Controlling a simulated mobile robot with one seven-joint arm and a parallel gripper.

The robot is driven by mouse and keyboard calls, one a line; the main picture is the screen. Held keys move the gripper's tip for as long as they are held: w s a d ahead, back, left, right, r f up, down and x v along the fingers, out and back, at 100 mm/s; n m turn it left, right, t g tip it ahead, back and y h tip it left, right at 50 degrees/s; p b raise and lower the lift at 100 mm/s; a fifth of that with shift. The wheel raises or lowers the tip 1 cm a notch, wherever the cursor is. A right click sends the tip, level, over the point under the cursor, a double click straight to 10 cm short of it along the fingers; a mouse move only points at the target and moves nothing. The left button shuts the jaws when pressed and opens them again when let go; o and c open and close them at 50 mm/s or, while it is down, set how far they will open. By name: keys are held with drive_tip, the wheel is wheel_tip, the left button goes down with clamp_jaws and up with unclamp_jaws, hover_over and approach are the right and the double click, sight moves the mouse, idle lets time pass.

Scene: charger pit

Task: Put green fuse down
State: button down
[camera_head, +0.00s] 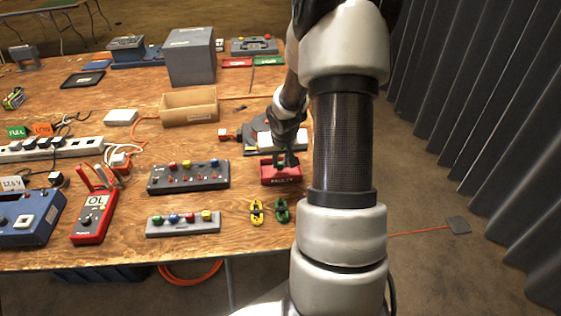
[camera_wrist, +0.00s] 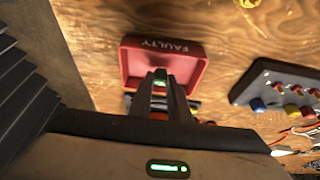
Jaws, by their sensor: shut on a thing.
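My gripper (camera_wrist: 160,78) is shut on the green fuse (camera_wrist: 160,84), a small bright green spot between the fingertips in the wrist view. The fingertips and fuse show in front of a red tray (camera_wrist: 143,44) marked FAULTY. In the head view my gripper (camera_head: 290,161) points down at the red tray (camera_head: 281,180), which lies near the table's right edge. I cannot tell how high the fuse is above the tray floor. The fuse is too small to make out in the head view.
A dark fuse panel (camera_head: 188,179) and a grey rack (camera_head: 183,226) with coloured parts stand left of the tray. Yellow (camera_head: 257,212) and green (camera_head: 281,212) clips lie in front of it. A wooden box (camera_head: 189,108) stands behind. A red multimeter (camera_head: 93,215) lies at left.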

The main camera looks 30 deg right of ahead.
drive_tip(key=shift+f+b, duration=0.5)
drive_tip(key=shift+f, duration=0.1)
drive_tip(key=c, duration=1.7)
unclamp_jaws()
drive_tip(key=shift+o, duration=0.2)
drive_tip(key=p+v, duration=0.5)
drive_tip(key=v, duration=0.8)
drive_tip(key=shift+w+r, duration=0.2)
drive_tip(key=shift+w, duration=0.05)
drive_tip(key=shift+d, duration=0.1)
